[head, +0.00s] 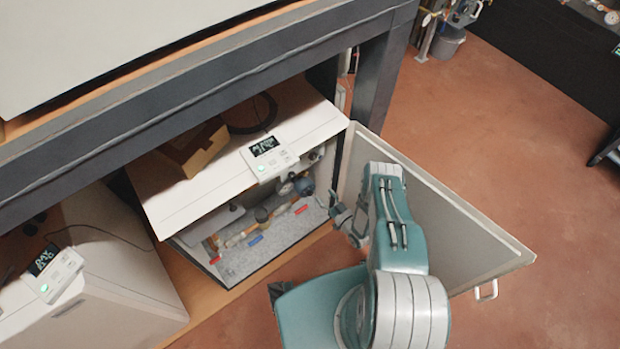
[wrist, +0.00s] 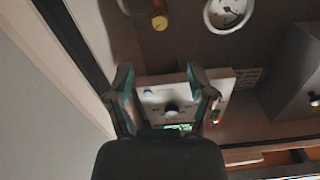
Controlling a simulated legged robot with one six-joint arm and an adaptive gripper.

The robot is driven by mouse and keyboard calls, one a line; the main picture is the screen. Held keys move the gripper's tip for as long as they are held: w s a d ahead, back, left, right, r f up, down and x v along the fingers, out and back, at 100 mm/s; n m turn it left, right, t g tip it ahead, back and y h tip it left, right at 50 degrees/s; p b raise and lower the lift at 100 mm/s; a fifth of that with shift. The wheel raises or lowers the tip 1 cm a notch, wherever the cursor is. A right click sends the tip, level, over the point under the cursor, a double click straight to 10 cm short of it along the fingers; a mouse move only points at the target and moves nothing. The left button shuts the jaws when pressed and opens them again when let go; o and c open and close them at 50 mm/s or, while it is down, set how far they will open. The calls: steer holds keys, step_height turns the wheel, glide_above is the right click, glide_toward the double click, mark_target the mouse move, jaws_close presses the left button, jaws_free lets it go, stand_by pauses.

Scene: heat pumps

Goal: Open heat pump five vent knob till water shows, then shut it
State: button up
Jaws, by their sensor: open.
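The open white heat pump (head: 193,192) stands on a lower shelf, with its door (head: 455,225) swung out to the right. Inside, pipes and valves (head: 262,215) run above a grey floor with red and blue labels. I cannot read its number or single out the vent knob. My gripper (head: 340,212) is at the right of the cabinet opening, between the pipework and the door. In the wrist view my gripper (wrist: 160,74) has its two fingers spread, with nothing held. A pale panel (wrist: 165,95) with a dark round knob (wrist: 171,109) shows beyond and between the fingers.
A controller (head: 268,158) sits on the unit's front top edge, a cardboard box (head: 194,146) behind it. A second unit (head: 110,290) stands at left. The wrist view shows a round gauge (wrist: 227,13).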

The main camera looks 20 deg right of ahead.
mark_target(306, 174)
steer(key=w+a, duration=0.1)
steer(key=w, duration=0.2)
steer(key=w+a+n, duration=0.1)
steer(key=w+a, duration=0.1)
steer(key=w, duration=0.2)
steer(key=w+a+n, duration=0.1)
steer(key=w, duration=0.2)
steer(key=shift+w+a, duration=0.15)
jaws_close()
